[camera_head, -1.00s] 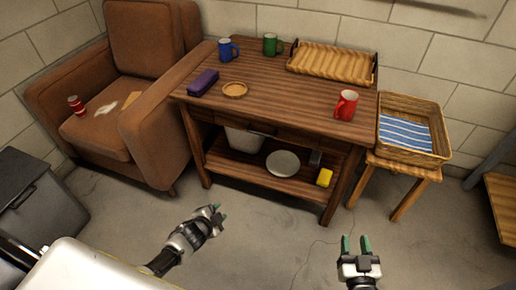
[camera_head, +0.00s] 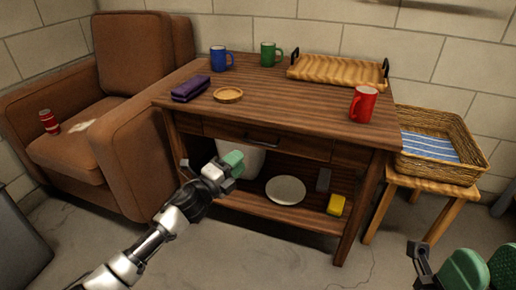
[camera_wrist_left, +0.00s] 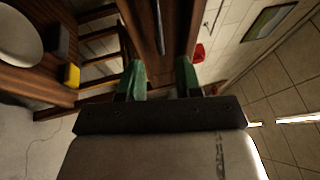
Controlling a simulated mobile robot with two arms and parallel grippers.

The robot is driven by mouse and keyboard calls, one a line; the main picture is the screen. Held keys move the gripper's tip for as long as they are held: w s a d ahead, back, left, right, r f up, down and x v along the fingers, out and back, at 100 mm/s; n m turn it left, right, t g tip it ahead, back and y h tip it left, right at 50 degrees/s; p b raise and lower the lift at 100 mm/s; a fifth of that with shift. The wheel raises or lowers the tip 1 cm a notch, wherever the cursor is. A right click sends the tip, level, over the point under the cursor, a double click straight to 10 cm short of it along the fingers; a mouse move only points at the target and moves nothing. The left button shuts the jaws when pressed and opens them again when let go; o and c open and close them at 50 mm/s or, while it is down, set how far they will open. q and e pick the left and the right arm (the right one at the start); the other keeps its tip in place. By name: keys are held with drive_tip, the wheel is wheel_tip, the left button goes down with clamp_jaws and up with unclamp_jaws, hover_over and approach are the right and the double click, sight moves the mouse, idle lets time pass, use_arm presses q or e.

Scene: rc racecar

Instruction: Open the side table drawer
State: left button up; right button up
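The wooden side table (camera_head: 290,100) stands against the back wall. Its drawer front (camera_head: 215,131), with a dark bar handle (camera_head: 262,142), lies under the top and looks closed. My left gripper (camera_head: 208,163) is in front of the table, below and left of the handle, apart from it. In the left wrist view the green fingers (camera_wrist_left: 161,77) are spread with nothing between them, and a dark bar, seemingly the handle, shows beyond. My right gripper (camera_head: 487,268) is at the bottom right, partly cut off, its green fingers apart, away from the table.
The lower shelf holds a white bin, plate and yellow sponge. An armchair (camera_head: 140,165) stands left, a basket (camera_head: 440,170) on a stool right.

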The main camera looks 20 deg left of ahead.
sight(258, 144)
use_arm(q)
drive_tip(key=b+x, duration=0.2)
drive_tip(key=x, duration=0.7)
drive_tip(key=shift+w+d+f, duration=0.1)
clamp_jaws()
